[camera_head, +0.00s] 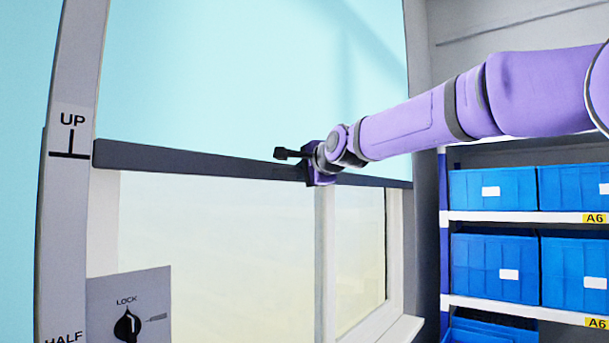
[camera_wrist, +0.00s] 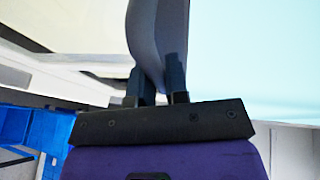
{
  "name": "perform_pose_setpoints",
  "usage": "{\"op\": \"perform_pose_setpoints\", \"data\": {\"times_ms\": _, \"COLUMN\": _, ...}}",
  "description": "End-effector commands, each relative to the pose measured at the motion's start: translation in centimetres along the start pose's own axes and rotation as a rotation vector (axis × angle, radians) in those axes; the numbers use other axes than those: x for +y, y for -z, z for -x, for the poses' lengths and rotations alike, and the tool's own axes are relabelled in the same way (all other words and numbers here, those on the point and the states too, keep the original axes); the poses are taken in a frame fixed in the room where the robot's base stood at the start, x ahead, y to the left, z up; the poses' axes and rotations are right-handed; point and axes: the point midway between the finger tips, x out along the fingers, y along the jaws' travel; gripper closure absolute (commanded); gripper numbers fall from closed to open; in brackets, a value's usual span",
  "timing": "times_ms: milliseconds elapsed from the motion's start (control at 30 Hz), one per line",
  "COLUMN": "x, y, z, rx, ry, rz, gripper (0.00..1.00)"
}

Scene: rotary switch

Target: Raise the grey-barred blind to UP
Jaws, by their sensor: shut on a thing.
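The blind is a light blue sheet (camera_head: 250,70) with a dark grey bar (camera_head: 200,162) along its lower edge. In the head view the bar's left end is beside the UP mark (camera_head: 72,135) on the window's left frame. My gripper (camera_head: 310,165) is at the bar, right of its middle. In the wrist view the grey bar (camera_wrist: 157,40) runs between the two fingers of my gripper (camera_wrist: 162,82), which is shut on it. The fingertips are partly hidden behind the bar.
A panel with a LOCK knob (camera_head: 128,325) is at the lower left, below the bar. A HALF mark (camera_head: 62,337) is lower on the left frame. A shelf with blue bins (camera_head: 495,268) stands at the right, under my arm.

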Motion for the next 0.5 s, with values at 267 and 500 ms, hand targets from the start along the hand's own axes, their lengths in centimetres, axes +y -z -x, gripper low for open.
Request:
{"op": "perform_pose_setpoints", "data": {"times_ms": 267, "x": -0.67, "y": 0.07, "z": 0.21, "rx": 0.003, "ry": 0.016, "rz": 0.000, "gripper": 0.61}}
{"op": "perform_pose_setpoints", "data": {"times_ms": 500, "x": -0.50, "y": 0.09, "z": 0.25, "rx": 0.003, "ry": 0.012, "rz": 0.000, "gripper": 0.61}}
